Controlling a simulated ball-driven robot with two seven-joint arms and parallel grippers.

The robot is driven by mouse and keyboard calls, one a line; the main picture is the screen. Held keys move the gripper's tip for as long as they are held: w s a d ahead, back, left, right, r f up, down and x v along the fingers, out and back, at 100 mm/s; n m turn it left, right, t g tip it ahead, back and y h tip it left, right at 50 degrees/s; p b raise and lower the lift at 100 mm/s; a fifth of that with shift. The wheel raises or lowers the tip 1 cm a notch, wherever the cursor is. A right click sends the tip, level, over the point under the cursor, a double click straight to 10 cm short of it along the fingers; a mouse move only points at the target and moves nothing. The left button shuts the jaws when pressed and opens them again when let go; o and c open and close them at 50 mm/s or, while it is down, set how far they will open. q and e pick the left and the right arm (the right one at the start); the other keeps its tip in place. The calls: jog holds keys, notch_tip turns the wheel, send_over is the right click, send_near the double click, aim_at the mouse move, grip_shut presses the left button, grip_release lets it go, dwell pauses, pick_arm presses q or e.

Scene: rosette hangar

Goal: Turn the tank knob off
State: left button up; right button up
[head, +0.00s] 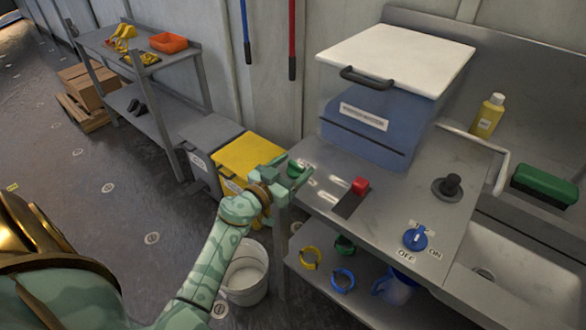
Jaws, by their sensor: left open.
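The blue tank knob (415,238) sits on the grey counter near its front right, with an OFF label (407,257) below it and an ON label (435,253) to its lower right. I cannot tell for sure which label the knob points at. The tank (365,122) is a blue-filled clear box with a white lid and dark handle, standing at the back of the counter. My left gripper (297,174) is open at the counter's left edge, well left of the knob and apart from it. My right gripper is not in view.
A red slider (360,186) in a slot and a black knob (448,187) are on the counter (385,215). Coloured rings lie on the lower shelf. A white bucket (245,275) stands below.

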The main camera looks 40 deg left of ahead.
pick_arm(q)
jog(key=c, duration=1)
